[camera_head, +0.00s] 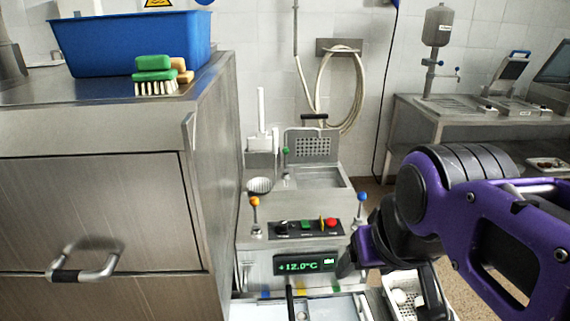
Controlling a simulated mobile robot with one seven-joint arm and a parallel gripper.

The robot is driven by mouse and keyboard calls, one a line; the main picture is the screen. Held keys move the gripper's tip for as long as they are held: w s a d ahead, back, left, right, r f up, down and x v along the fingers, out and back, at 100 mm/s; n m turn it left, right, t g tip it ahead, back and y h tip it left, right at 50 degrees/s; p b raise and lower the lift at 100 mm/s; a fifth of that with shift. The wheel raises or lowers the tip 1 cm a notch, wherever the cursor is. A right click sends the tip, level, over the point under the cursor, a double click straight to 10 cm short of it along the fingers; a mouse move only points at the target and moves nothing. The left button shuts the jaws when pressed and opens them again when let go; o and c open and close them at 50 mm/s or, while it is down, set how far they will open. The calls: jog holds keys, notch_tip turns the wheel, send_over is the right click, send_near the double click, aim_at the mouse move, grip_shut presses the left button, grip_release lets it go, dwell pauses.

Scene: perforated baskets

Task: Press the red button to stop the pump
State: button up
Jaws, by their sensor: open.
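The red button (331,223) is a small round knob at the right end of a dark control panel (293,232) on the steel machine. A green button (306,225) and a black knob sit to its left, with a small yellow piece between green and red. My gripper (392,280) is open, below and to the right of the red button and apart from it in the picture. Its dark fingers point downward, one beside the display and one over a white basket. The red button is in plain sight.
An orange-knobbed lever (254,202) and a blue-knobbed lever (361,197) flank the panel. A green display (303,264) reads +12.0°C below it. A white perforated basket (403,281) is under my gripper. A tall steel cabinet (95,210) with a blue bin (137,45) blocks the left.

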grip_shut()
dwell(1.4)
